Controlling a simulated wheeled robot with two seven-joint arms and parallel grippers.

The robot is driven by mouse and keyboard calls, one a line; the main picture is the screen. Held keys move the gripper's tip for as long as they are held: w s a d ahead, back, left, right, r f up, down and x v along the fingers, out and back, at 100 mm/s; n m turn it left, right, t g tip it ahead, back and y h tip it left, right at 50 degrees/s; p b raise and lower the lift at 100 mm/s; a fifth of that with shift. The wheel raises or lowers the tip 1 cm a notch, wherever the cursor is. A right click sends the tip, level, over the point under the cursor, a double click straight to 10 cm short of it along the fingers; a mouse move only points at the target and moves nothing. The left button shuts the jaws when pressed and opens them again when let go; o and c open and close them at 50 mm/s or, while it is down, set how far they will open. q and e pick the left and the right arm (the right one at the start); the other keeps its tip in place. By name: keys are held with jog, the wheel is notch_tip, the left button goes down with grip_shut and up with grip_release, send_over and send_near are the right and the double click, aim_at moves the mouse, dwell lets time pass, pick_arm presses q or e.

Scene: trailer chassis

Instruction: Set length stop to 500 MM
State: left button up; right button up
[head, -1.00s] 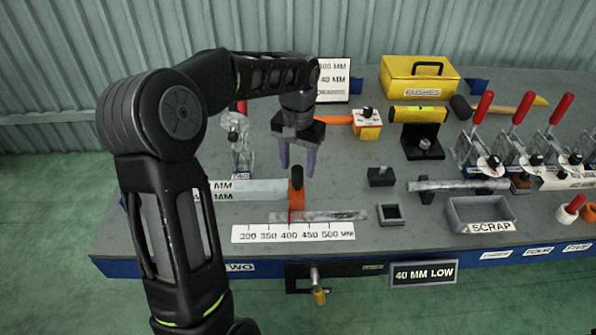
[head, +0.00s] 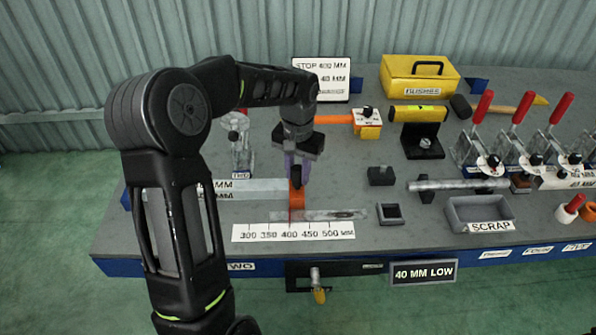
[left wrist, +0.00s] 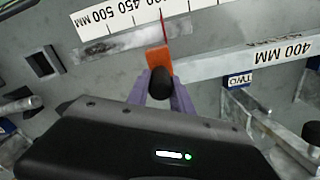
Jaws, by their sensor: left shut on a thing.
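The length stop (head: 297,200) is an orange block with a black knob on top. It stands on the metal rail behind the white scale (head: 293,232), which is marked 300 to 500 MM. Its thin red pointer is at the 400 mark. My left gripper (head: 297,177) reaches down from above with its purple fingers shut on the black knob. In the left wrist view, the fingers (left wrist: 161,88) lie on either side of the knob, and the orange stop (left wrist: 157,58) shows just beyond. My right gripper is not in view.
A bar labelled 400 MM (left wrist: 285,52) lies left of the stop. Right of the stop, the rail is free towards 500. A small open square block (head: 390,214) and a SCRAP tray (head: 480,211) stand further right. A sign (head: 322,78) stands behind.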

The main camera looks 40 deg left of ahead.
pick_arm(q)
grip_shut()
jog(key=shift+d, duration=0.1)
dwell(0.8)
jog(key=w+d, duration=0.6)
jog(key=d, duration=0.2)
jog(key=shift+w, duration=0.1)
jog(key=o, duration=0.8)
grip_release()
jog(key=shift+w+d, duration=0.1)
jog(key=shift+d, duration=0.05)
jog(key=shift+c, duration=0.2)
jog(key=shift+o, duration=0.3)
